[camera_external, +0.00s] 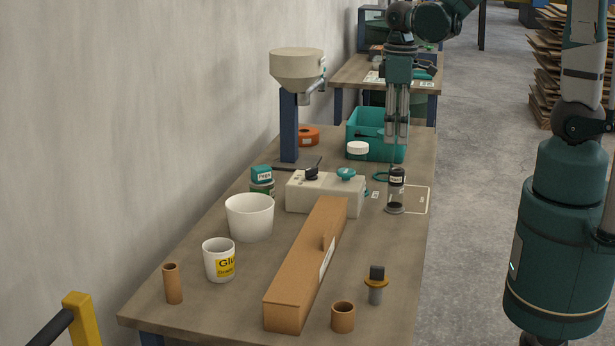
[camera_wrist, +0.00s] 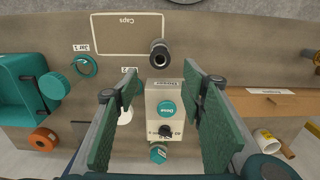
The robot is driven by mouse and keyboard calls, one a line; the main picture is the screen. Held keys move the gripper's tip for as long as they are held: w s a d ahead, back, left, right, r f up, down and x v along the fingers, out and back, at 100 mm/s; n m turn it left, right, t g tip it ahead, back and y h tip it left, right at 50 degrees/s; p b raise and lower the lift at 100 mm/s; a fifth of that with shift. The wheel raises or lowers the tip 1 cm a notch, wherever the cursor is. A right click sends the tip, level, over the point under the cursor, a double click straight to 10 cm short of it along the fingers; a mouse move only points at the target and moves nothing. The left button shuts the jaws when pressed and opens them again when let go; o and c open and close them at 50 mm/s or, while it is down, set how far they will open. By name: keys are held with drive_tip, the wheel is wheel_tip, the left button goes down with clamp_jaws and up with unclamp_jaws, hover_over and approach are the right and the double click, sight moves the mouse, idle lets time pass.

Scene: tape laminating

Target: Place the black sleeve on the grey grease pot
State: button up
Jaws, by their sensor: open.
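In the wrist view the black sleeve (camera_wrist: 160,47) shows as a dark ring at top centre.
A pale box with knobs (camera_external: 325,194) stands left of the sleeve. A teal bin (camera_external: 372,145) and a white-lidded jar (camera_external: 357,149) are behind. A long cardboard box (camera_external: 310,262), white tub (camera_external: 250,217) and glue cup (camera_external: 219,259) stand in front. The outlined caps area (camera_wrist: 128,33) is empty.

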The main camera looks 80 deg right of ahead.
drive_tip(key=shift+a+r, duration=0.1)
drive_tip(key=shift+r, duration=0.05)
idle(0.6)
drive_tip(key=s+a+r+t, duration=0.1)
drive_tip(key=a+r+t, duration=0.2)
drive_tip(key=a+r, duration=0.5)
drive_tip(key=s+a+r+t, duration=0.2)
drive_tip(key=a+r+t, duration=0.2)
drive_tip(key=a+r, duration=0.4)
drive_tip(key=shift+s+a+r, duration=0.25)
drive_tip(key=shift+s+a, duration=0.05)
drive_tip(key=shift+a, duration=0.1)
